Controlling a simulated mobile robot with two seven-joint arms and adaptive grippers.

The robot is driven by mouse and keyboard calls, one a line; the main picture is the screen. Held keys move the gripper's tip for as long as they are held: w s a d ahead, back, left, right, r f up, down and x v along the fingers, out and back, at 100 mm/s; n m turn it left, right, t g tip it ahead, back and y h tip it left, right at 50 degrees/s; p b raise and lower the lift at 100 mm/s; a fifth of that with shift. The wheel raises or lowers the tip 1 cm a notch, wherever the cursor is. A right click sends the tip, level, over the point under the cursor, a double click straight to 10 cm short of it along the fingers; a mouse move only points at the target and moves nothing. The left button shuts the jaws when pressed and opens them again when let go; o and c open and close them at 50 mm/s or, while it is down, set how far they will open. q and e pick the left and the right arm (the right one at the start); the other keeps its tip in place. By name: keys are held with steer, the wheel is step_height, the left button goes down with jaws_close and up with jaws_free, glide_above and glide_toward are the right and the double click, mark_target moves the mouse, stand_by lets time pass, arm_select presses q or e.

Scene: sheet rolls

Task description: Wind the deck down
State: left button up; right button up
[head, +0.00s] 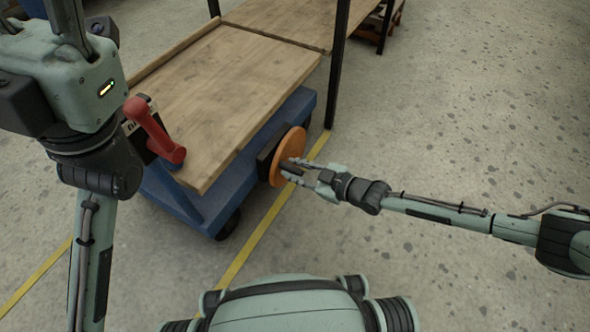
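A cart with a wooden deck (225,85) on a blue base (185,203) stands at the left and middle of the head view. On its near side, an orange disc (289,145) is mounted on a black block, with a short dark handle (290,168) sticking out. My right gripper (292,171) is at the disc, its fingers spread on either side of the handle. It looks open, and contact is hard to make out. A red lever (152,130) sits on a labelled panel at the deck's left corner.
A black post (338,60) stands at the deck's right corner, and another wooden surface (290,18) lies behind. A yellow line (262,228) runs along the floor below the cart. The speckled floor (470,110) to the right is clear.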

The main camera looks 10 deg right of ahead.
steer(key=shift+o, duration=1.2)
steer(key=shift+s, duration=0.1)
steer(key=v, duration=1.2)
steer(key=shift+c, duration=0.2)
